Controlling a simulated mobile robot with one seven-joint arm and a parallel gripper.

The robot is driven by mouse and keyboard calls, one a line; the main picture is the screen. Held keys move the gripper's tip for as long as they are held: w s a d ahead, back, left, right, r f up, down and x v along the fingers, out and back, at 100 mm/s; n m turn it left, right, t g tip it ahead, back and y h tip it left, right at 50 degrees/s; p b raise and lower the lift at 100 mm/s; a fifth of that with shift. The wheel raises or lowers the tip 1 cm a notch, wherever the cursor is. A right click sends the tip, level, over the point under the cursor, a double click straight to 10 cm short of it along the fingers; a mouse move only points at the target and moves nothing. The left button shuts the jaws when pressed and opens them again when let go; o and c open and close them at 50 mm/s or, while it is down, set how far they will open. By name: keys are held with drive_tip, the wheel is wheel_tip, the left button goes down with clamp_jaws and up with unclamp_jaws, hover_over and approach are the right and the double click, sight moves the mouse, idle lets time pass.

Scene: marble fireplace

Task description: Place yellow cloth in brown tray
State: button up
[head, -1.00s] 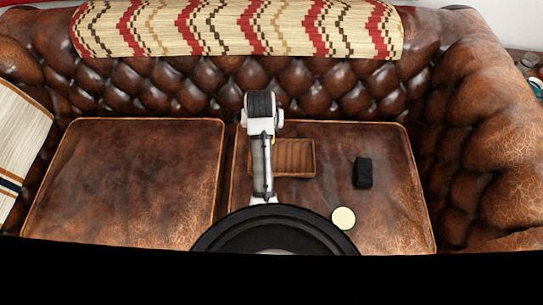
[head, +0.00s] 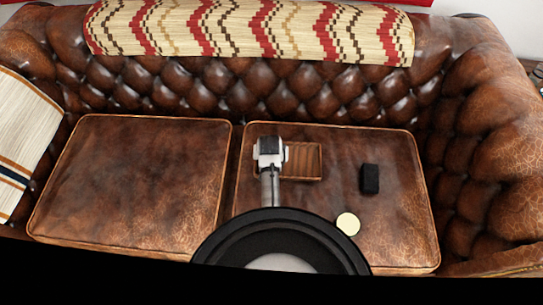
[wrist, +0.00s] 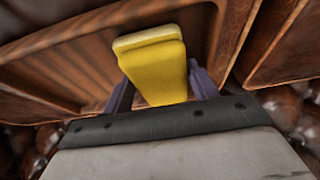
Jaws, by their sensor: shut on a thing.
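My gripper (wrist: 162,84) is shut on the yellow cloth (wrist: 153,60), a thick folded block held between its two purple fingers. The brown tray (head: 314,162) is a shallow wooden rectangle on the right sofa cushion. In the head view my wrist covers the tray's left part and hides the fingers and the cloth. In the wrist view the tray's wooden floor (wrist: 60,68) and a raised side wall (wrist: 228,38) show beyond and beside the cloth. I cannot tell whether the cloth touches the tray floor.
A black block (head: 369,179) and a pale yellow round disc (head: 348,223) lie on the right cushion (head: 396,220), to the right of the tray. The left cushion (head: 135,180) is clear. The tufted sofa back (head: 190,90) rises behind the tray.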

drive_tip(key=shift+f, duration=0.2)
drive_tip(key=o, duration=0.6)
drive_tip(key=shift+r, duration=0.1)
drive_tip(key=shift+r, duration=0.25)
drive_tip(key=v, duration=1.1)
drive_tip(key=shift+s+r, duration=0.25)
drive_tip(key=shift+r, duration=0.1)
